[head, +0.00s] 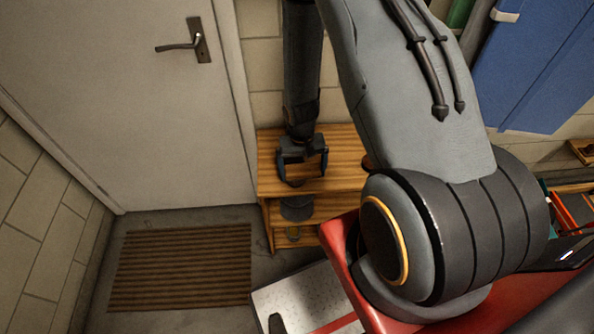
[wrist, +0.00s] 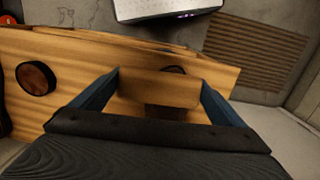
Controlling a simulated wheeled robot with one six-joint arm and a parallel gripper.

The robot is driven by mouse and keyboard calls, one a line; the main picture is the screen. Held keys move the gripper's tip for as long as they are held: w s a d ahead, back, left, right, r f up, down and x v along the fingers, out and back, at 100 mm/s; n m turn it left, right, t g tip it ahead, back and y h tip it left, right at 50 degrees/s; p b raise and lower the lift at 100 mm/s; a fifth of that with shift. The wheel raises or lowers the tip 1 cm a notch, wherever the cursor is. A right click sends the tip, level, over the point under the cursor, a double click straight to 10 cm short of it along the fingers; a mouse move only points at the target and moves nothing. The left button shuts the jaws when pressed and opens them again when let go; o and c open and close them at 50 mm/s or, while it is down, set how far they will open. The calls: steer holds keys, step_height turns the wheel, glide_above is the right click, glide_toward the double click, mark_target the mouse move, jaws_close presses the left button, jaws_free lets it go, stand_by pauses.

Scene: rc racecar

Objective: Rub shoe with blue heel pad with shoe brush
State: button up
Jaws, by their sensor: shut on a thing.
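My gripper (head: 302,174) is above the top of a wooden bench (head: 345,150) in the head view. In the wrist view my gripper (wrist: 160,88) has its two blue fingers set apart on a light wooden block, which looks like the back of the shoe brush (wrist: 150,90). A dark brown patch shows just beyond and below this block, and I cannot tell whether it is bristles or another thing. I cannot make out a shoe with a blue heel pad in either view. A dark item (head: 297,208), perhaps footwear, lies on the bench's lower shelf.
A round dark brown disc or tin (wrist: 37,78) lies on the bench, left of the gripper in the wrist view. A striped doormat (head: 180,267) lies on the floor before a closed white door (head: 130,90). A blue panel (head: 530,65) stands at the upper right.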

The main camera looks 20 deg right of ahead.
steer(key=shift+s+d, duration=0.15)
steer(key=shift+d, duration=0.05)
steer(key=shift+w+a+f, duration=0.1)
steer(key=shift+w+a, duration=0.25)
steer(key=shift+a, duration=0.4)
steer(key=shift+w+a+f, duration=0.1)
steer(key=shift+w+a, duration=0.2)
steer(key=shift+a, duration=0.45)
steer(key=shift+w+a+r+b, duration=0.15)
steer(key=shift+w+a, duration=0.15)
steer(key=shift+a, duration=0.45)
steer(key=shift+w+a+r+b, duration=0.15)
steer(key=shift+w+a, duration=0.1)
steer(key=shift+a, duration=0.45)
steer(key=shift+f, duration=0.1)
steer(key=shift+s+a+r+p, duration=0.1)
steer(key=shift+s+r+p, duration=0.2)
steer(key=shift+r+p, duration=0.55)
steer(key=shift+s+a+r+p, duration=0.1)
steer(key=shift+s+r+p, duration=0.15)
steer(key=shift+r+p, duration=0.6)
steer(key=shift+s+a+r+p, duration=0.1)
steer(key=shift+s+r+p, duration=0.3)
steer(key=shift+r, duration=0.75)
steer(key=shift+w, duration=0.1)
